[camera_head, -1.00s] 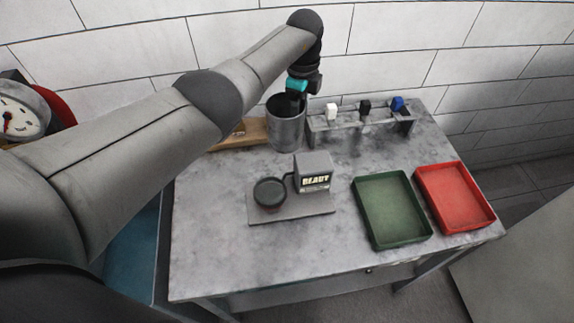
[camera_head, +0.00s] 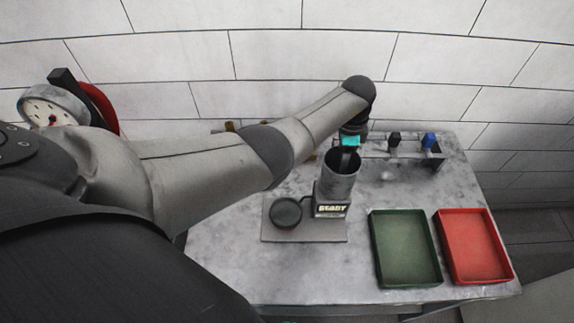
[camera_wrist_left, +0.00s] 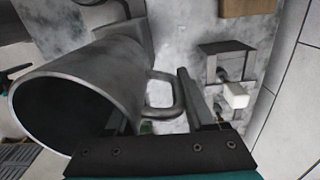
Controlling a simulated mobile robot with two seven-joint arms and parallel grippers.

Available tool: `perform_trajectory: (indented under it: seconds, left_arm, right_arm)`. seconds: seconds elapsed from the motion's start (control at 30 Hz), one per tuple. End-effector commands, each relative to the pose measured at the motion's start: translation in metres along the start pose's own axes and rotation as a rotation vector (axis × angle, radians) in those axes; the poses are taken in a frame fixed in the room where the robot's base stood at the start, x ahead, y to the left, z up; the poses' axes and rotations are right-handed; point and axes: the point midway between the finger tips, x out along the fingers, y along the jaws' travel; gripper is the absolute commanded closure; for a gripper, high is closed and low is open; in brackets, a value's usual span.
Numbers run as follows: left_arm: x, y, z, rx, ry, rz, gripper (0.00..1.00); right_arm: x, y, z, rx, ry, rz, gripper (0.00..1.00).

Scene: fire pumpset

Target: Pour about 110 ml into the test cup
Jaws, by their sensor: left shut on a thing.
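A grey metal jug (camera_head: 339,181) hangs from my left gripper (camera_head: 348,147), roughly upright, overlapping the top of the display box. In the left wrist view the jug (camera_wrist_left: 90,85) is large at left, and its handle (camera_wrist_left: 172,92) is between the fingers of my left gripper (camera_wrist_left: 160,112). The jug's inside is dark, so I cannot tell the liquid level. The test cup (camera_head: 286,212), a dark round cup, stands on a flat grey plate (camera_head: 305,238) to the left of and below the jug. My right gripper is not in view.
The display box (camera_head: 331,211) reads "READY". A green tray (camera_head: 405,282) and a red tray (camera_head: 472,282) lie at right. A rack with a black knob (camera_head: 394,139) and a blue knob (camera_head: 430,139) stands behind. A gauge (camera_head: 52,113) is at far left.

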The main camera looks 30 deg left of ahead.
Motion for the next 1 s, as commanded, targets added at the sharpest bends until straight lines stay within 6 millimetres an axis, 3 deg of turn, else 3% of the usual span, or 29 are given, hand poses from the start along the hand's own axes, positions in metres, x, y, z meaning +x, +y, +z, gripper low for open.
perform_trajectory:
  seconds: [0.17,0.67,1.0]
  left_arm:
    - [-0.004,0.0,0.001,0.006,0.022,-0.006,1.0]
    - [-0.02,0.006,0.012,0.01,0.258,-0.101,1.0]
    - [-0.025,0.01,0.024,0.017,0.463,-0.185,1.0]
  right_arm:
    - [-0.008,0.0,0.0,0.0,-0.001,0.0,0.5]
    - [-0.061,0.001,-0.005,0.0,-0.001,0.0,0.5]
    - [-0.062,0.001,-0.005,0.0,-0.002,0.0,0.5]
